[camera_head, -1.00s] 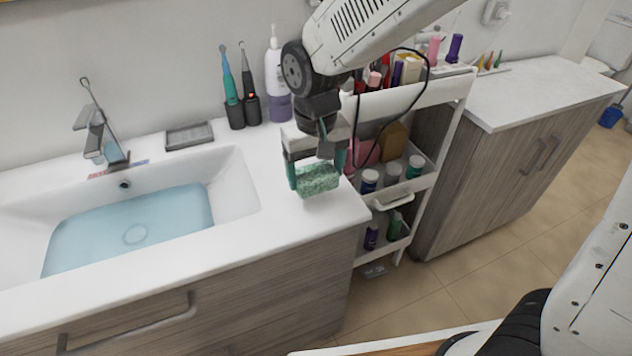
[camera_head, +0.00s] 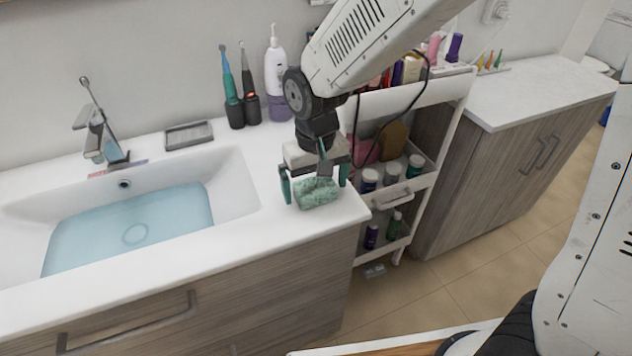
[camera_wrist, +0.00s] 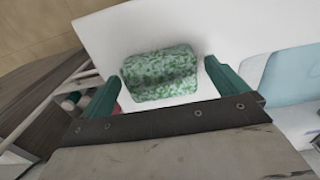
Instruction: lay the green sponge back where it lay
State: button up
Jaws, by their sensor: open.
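The green sponge (camera_head: 317,193) lies on the white countertop (camera_head: 262,226), to the right of the sink and near the counter's right end. It is a mottled green block. My gripper (camera_head: 315,192) is open just above and around it, with one teal finger on each side and gaps between. In the wrist view, the sponge (camera_wrist: 160,74) sits between the open fingers of my gripper (camera_wrist: 160,80), touching neither.
The sink (camera_head: 230,185) holds bluish water at the left. A grey soap dish (camera_head: 189,135), electric toothbrushes (camera_head: 231,90) and a pump bottle (camera_head: 277,80) stand along the wall. A cart (camera_head: 442,92) with several bottles is right of the counter.

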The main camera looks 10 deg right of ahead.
aim_at(316, 185)
notch_tip(316, 185, up, 12)
jog(key=s+d+r+m+t, duration=0.1)
jog(key=s+d+r+m, duration=0.2)
jog(key=s+d, duration=1.6)
jog(key=shift+s+d+r, duration=0.2)
jog(key=shift+d, duration=0.7)
